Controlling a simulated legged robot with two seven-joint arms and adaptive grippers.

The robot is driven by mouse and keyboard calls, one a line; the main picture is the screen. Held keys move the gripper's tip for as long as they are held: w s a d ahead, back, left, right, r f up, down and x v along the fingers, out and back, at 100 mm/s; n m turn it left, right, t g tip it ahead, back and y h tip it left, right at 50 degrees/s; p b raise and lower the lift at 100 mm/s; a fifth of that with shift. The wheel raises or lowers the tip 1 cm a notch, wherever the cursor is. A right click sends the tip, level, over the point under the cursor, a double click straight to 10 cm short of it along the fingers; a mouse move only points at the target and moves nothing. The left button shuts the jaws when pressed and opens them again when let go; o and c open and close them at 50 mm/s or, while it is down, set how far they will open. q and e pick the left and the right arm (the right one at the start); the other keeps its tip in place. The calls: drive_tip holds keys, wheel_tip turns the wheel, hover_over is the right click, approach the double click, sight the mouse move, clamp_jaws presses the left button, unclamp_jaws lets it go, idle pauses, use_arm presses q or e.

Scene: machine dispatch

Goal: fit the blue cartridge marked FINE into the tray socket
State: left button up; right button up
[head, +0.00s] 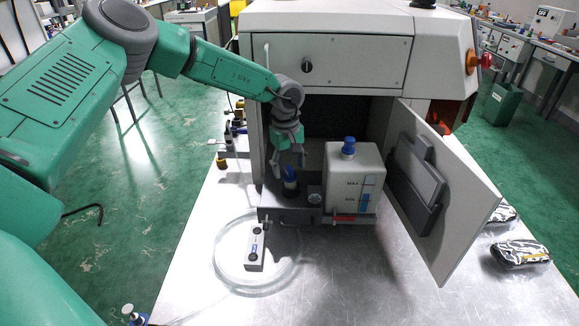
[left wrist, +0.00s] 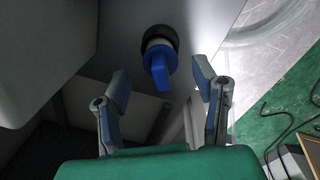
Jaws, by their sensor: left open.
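My left gripper (head: 289,160) is open in the cabinet opening of the machine, just above a dark, round piece with a blue top (head: 290,178). In the left wrist view, that piece shows a blue grip tab and a dark ring (left wrist: 160,62), lying between and beyond the open fingertips (left wrist: 162,85). It stands upright at the left of the pull-out tray (head: 285,216); I cannot read a FINE mark on it. Whether it is seated in a socket is hard to tell. My right gripper is not in view.
A white tank (head: 354,178) with a blue cap stands right of the gripper. The open cabinet door (head: 445,190) swings out at right. Small dark and yellow parts (head: 237,125) stand at left.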

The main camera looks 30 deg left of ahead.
use_arm(q)
drive_tip(key=shift+r+p, duration=2.25)
drive_tip(key=shift+r, duration=0.6)
